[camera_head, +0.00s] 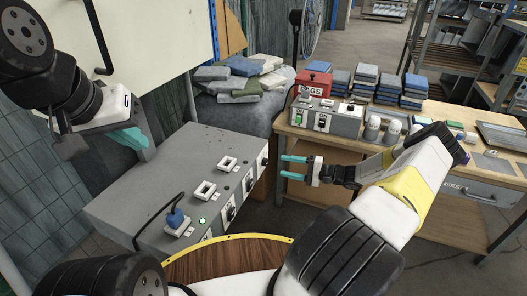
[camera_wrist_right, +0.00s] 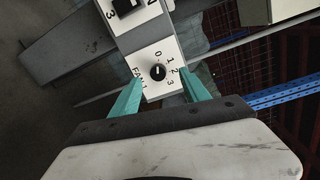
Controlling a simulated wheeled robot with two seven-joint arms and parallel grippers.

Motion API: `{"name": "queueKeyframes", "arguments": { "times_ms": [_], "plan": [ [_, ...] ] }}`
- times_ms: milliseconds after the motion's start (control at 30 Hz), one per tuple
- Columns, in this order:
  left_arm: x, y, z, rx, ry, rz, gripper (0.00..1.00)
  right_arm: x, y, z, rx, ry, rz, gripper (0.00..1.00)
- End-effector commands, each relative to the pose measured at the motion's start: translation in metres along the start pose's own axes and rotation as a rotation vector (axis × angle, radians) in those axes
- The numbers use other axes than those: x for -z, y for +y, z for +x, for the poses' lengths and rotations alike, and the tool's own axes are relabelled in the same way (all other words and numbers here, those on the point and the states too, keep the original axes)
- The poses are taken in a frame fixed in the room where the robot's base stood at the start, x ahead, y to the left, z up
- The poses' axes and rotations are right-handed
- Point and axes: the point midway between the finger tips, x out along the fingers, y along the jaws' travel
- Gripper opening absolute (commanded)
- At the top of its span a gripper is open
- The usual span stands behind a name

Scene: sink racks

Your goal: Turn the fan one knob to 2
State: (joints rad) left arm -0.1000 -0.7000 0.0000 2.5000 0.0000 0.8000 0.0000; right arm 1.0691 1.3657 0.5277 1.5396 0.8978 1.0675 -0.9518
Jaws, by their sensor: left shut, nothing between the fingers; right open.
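The fan one knob (camera_wrist_right: 158,72) is a small black round knob on a white plate (camera_wrist_right: 150,88) marked 0, 1, 2, 3. Its light mark appears to point toward 0. In the right wrist view it lies between the open teal fingertips of my right gripper (camera_wrist_right: 160,75); contact is not visible. In the head view my right gripper (camera_head: 282,167) points left at the side face of the grey control box (camera_head: 150,185), with a gap between them. My left gripper (camera_head: 131,139) is shut and empty above the box's far left part.
A wooden bench (camera_head: 340,140) with another grey panel (camera_head: 325,118), jars and stacked cloths stands behind my right arm.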

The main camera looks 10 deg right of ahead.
Motion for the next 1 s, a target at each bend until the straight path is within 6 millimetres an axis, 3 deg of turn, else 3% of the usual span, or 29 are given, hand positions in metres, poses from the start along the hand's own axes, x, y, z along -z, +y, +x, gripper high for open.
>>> {"name": "queueKeyframes", "arguments": {
  "times_ms": [200, 633, 1000],
  "plan": [
    [0.000, 0.000, 0.000, 0.000, 0.000, 0.000, 0.00, 0.011, 0.015, -0.004, 0.071, 0.062, 0.017, 0.54],
    [0.000, 0.000, 0.000, 0.000, 0.000, 0.000, 0.00, 0.014, 0.010, 0.058, 0.070, 0.059, 0.018, 0.54],
    [0.000, 0.000, 0.000, 0.000, 0.000, 0.000, 0.00, 0.015, 0.010, 0.070, 0.068, 0.061, 0.018, 0.54]
  ]
}}
